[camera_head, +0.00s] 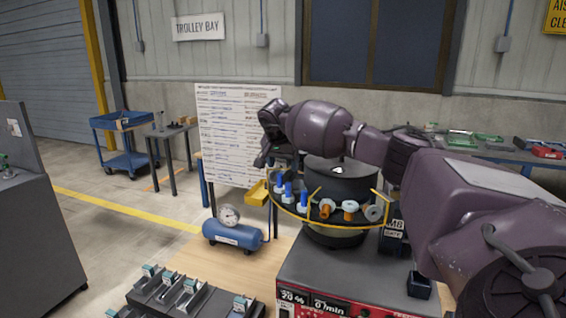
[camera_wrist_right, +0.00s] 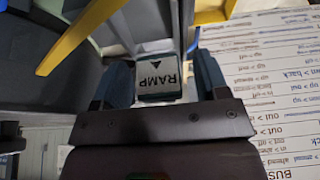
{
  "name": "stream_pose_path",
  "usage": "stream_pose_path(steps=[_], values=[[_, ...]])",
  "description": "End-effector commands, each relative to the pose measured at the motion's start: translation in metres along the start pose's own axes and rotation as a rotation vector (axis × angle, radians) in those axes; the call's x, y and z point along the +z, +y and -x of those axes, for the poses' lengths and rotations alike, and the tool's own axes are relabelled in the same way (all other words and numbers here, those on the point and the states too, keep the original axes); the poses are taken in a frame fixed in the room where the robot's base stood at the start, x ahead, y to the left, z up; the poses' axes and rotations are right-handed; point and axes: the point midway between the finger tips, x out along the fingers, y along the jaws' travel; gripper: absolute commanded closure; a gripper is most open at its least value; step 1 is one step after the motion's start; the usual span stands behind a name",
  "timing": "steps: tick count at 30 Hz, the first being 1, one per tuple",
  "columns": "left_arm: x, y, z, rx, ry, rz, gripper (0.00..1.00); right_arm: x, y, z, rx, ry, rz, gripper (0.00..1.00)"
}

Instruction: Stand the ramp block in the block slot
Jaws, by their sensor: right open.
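The ramp block (camera_wrist_right: 158,78) shows in the right wrist view as a dark block with a white label reading RAMP and an arrow. It lies between the two fingers of my right gripper (camera_wrist_right: 157,82), which is open around it; I cannot tell whether either finger touches it. In the head view my right gripper (camera_head: 272,162) is at the left rim of the round bowl feeder (camera_head: 340,183), and I cannot make out the ramp block there. I cannot identify the block slot for certain. My left gripper is not in view.
A blue tank with a gauge (camera_head: 232,232) and a dark rack (camera_head: 178,297) are on the wooden table (camera_head: 262,272). A white board (camera_head: 228,135) stands behind.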

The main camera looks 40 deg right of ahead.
Motion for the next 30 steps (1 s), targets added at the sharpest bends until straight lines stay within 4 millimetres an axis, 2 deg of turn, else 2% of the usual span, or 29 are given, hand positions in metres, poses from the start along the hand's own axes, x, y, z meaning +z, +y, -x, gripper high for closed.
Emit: stream_pose_path(steps=[5,8,22,30], values=[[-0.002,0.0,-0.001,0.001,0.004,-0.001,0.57,-0.001,0.0,0.002,0.0,0.0,0.0,0.33],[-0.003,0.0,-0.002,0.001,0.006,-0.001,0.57,-0.002,0.0,0.01,-0.001,0.001,0.0,0.33],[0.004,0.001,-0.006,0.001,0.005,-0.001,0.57,-0.001,-0.001,0.094,-0.003,0.002,0.0,0.33],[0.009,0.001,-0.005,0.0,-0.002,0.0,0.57,-0.001,0.0,0.12,0.0,0.0,0.0,0.33]])
